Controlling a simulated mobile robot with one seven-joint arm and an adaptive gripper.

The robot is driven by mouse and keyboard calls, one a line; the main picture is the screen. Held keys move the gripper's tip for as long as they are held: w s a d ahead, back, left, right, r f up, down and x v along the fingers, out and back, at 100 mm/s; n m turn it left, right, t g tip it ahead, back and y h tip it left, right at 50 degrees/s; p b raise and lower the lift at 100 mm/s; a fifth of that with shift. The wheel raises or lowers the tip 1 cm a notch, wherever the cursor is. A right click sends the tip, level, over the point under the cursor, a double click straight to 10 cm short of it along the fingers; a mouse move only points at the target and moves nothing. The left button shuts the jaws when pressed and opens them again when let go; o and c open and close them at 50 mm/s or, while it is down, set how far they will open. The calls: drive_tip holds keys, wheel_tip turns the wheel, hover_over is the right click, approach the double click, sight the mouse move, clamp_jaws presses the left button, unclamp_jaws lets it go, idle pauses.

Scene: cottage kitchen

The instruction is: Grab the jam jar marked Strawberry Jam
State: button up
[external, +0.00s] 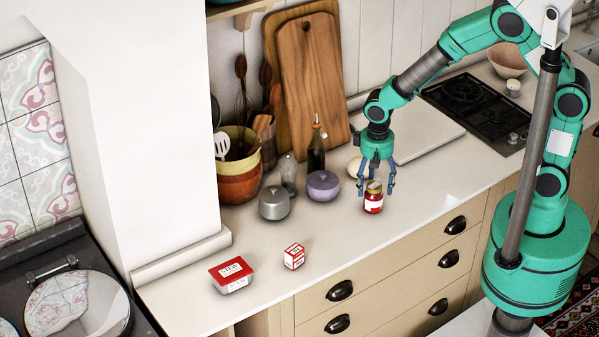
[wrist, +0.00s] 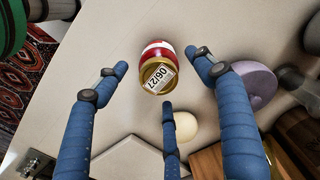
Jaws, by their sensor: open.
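A small red jar with a gold lid and a white label (external: 374,201) stands upright on the counter (external: 335,245). In the wrist view the jar (wrist: 158,69) shows its gold lid with a white sticker reading 06/27. Its front label is too small to read. My gripper (external: 376,183) is open above and around the upper part of the jar, with blue fingers spread. In the wrist view my gripper (wrist: 162,85) has fingers on either side of the jar and one below, apart from it.
A purple lidded pot (external: 323,186), a grey pot (external: 274,203), a dark bottle (external: 317,150) and a pale round object (wrist: 186,126) stand close by. A red-lidded tub (external: 231,275) and small red-white box (external: 294,257) sit front left. Counter before the jar is clear.

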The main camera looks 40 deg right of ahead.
sight(373, 195)
drive_tip(key=shift+s+a+f+b, duration=0.1)
drive_tip(key=shift+f+b, duration=0.35)
drive_tip(key=shift+f, duration=2.2)
drive_tip(key=c, duration=1.6)
drive_tip(key=shift+o, duration=0.2)
drive_tip(key=shift+r, duration=0.2)
